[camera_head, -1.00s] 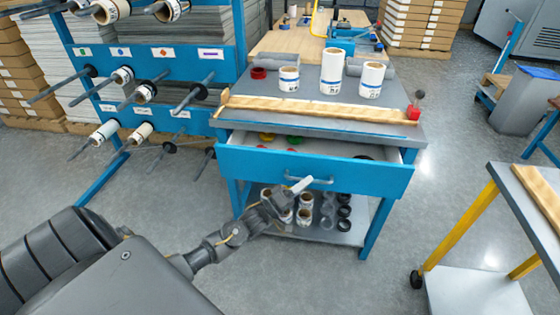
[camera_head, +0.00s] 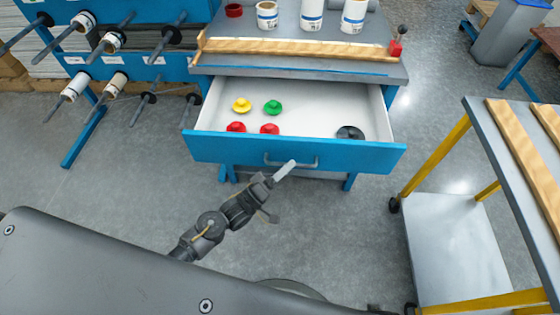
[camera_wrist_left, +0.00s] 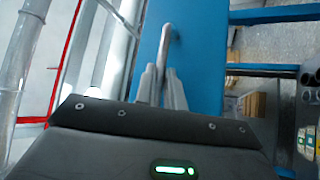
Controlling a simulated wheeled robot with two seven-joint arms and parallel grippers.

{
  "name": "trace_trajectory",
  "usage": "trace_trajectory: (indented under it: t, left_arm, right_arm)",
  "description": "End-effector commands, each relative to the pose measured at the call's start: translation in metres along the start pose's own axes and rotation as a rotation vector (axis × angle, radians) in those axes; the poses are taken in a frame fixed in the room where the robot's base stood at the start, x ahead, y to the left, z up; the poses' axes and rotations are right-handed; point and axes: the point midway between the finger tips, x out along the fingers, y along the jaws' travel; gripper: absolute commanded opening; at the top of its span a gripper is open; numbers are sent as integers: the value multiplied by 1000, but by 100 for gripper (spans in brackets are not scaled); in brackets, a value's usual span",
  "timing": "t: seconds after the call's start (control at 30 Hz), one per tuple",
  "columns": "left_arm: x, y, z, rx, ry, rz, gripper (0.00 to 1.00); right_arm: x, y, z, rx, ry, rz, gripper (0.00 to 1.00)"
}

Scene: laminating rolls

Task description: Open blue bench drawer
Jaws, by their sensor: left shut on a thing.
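The blue bench drawer (camera_head: 230,150) is pulled well out from under the grey bench top, and its white interior shows in the head view. Its grey bar handle (camera_head: 308,163) is at the middle of the front. My left gripper (camera_head: 287,169) is at the left part of the handle, shut on it. In the left wrist view the two fingers (camera_wrist_left: 161,87) close around the handle (camera_wrist_left: 166,38), with the blue drawer front (camera_wrist_left: 203,60) beside them. My right gripper is not in view.
Inside the drawer lie a yellow knob (camera_head: 241,105), a green knob (camera_head: 273,107), two red ones and a dark disc (camera_head: 350,132). Rolls (camera_head: 312,14) and a wooden strip (camera_head: 290,47) are on the bench. A yellow-legged cart (camera_head: 440,158) stands right.

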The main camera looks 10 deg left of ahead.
Motion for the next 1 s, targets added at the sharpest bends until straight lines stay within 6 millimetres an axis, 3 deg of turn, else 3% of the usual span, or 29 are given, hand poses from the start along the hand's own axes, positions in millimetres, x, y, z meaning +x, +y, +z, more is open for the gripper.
trace_trajectory:
  t: [0.27,0.3,0.47,0.77,1.0]
  left_arm:
    - [0,0,0,-1,0,1,0]
    - [0,0,0,-1,0,1,12]
    - [0,0,0,-1,0,1,33]
    - [-2,0,0,-1,0,-1,33]
    - [-36,-1,1,-1,-1,-4,33]
  right_arm:
    - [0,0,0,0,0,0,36]
    - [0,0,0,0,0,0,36]
    - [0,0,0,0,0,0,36]
    - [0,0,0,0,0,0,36]
    - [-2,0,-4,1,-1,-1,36]
